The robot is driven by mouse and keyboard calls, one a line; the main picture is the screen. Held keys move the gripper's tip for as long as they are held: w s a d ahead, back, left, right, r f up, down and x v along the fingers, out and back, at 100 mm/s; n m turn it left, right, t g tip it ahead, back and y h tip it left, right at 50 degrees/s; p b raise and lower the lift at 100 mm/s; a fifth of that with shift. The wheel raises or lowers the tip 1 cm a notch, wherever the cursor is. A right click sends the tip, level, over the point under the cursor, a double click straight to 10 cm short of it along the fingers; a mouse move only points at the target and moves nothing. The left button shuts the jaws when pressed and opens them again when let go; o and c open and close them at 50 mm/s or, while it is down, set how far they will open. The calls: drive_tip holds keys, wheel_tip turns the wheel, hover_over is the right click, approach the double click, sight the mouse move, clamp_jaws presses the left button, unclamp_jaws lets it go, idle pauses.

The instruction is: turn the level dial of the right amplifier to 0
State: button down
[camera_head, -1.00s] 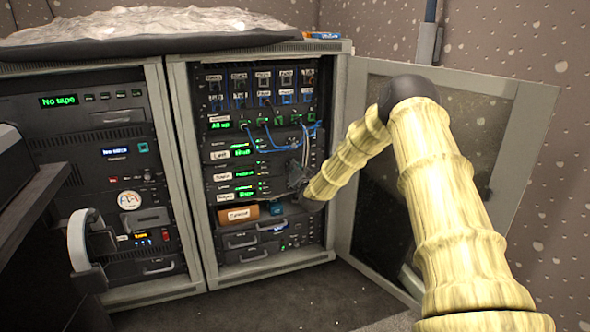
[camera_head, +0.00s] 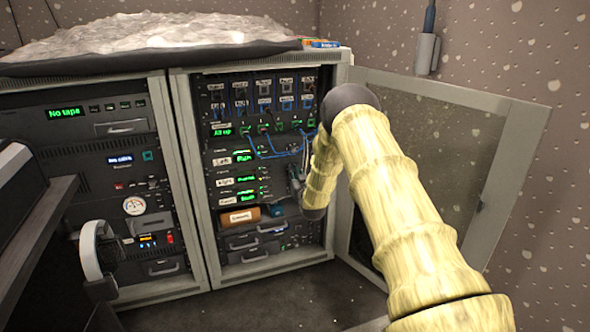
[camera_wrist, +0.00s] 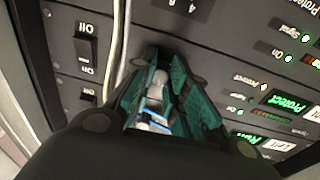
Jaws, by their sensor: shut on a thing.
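The right amplifier (camera_head: 222,182) is the middle of three slim units with green displays in the right rack. Its label looks like "Right", and its green display seems to read "Protect". In the wrist view, turned upside down, a green "Protect" display (camera_wrist: 289,103) shows right of my gripper. My gripper (camera_wrist: 157,85) has teal fingers closed on a small knob, apparently the level dial (camera_wrist: 157,78), at the amplifier's front. The fingers hide most of the dial, so its pointer and scale cannot be read. In the head view my arm covers most of the gripper.
The left amplifier (camera_head: 221,160) is directly above, and another similar unit (camera_head: 225,201) is below. Blue cables (camera_head: 270,153) hang above, and pale cables (camera_wrist: 122,45) run close beside my gripper. On/Off switches (camera_wrist: 87,48) are near. The open rack door (camera_head: 440,150) stands behind my arm.

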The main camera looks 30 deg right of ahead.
drive_tip(key=n+p, duration=0.1)
drive_tip(key=n, duration=0.7)
drive_tip(key=n+y+p, duration=0.1)
drive_tip(key=n, duration=0.7)
drive_tip(key=d+n+y+p, duration=0.1)
drive_tip(key=n, duration=0.8)
drive_tip(key=shift+s, duration=0.25)
drive_tip(key=shift+r+n, duration=0.1)
drive_tip(key=shift+n, duration=0.2)
drive_tip(key=c, duration=1.3)
unclamp_jaws()
drive_tip(key=shift+d, duration=0.2)
drive_tip(key=shift+c, duration=0.2)
drive_tip(key=shift+w+a, duration=0.2)
drive_tip(key=shift+a, duration=0.25)
drive_tip(key=s+a, duration=0.2)
drive_tip(key=s, duration=1)
